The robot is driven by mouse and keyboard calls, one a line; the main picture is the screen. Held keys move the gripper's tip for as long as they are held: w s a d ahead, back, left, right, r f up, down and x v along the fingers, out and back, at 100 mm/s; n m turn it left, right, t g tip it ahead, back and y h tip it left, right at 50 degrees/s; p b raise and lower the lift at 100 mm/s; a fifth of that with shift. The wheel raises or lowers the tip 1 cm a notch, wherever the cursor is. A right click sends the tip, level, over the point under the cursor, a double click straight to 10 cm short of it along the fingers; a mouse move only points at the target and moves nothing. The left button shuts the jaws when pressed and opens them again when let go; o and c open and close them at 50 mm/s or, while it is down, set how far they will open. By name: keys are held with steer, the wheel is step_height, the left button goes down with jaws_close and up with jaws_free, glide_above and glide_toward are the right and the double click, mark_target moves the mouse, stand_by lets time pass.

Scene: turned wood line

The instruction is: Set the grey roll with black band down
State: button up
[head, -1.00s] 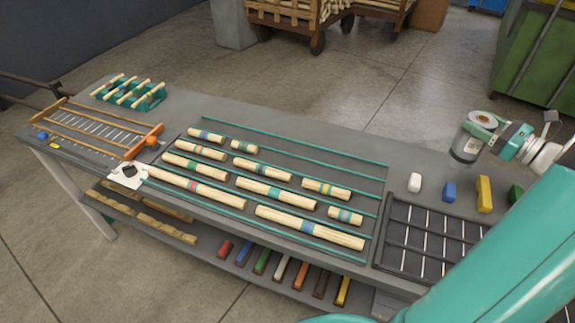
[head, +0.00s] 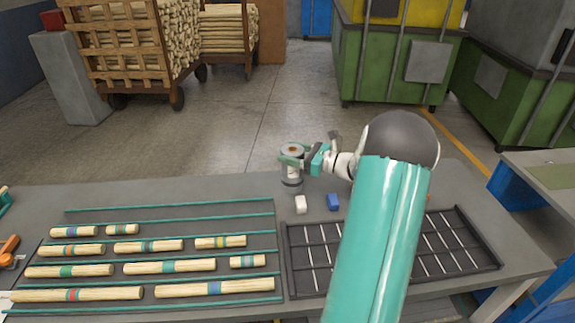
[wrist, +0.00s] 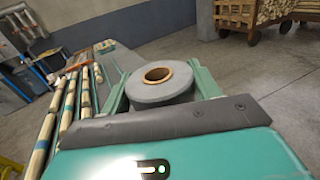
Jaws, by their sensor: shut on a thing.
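The grey roll with black band (head: 292,181) is upright in the head view, near the back edge of the table and behind the white block. Its tan core shows on top, and the dark band is near its bottom. My gripper (head: 291,161) is shut around its upper part, coming from the right. In the wrist view the roll (wrist: 160,96) sits between the two green fingers, with its tan-ringed hole facing up. I cannot tell whether its base touches the table (head: 235,190).
A black divided tray (head: 470,238) lies in front, partly hidden by my arm. Turned wood pieces (head: 155,266) lie in rows at left. The tabletop left of the roll is clear.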

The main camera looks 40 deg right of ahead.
mark_target(292, 177)
steer(key=shift+w+a+f, duration=0.15)
steer(key=shift+w+f, duration=0.05)
steer(key=shift+f, duration=0.6)
steer(key=shift+w+a+f, duration=0.1)
steer(key=shift+w+f, duration=0.15)
steer(key=shift+f, duration=0.55)
steer(key=shift+w+a+f, duration=0.15)
steer(key=shift+w+f, duration=0.05)
steer(key=shift+f, duration=0.75)
steer(key=o, duration=1.4)
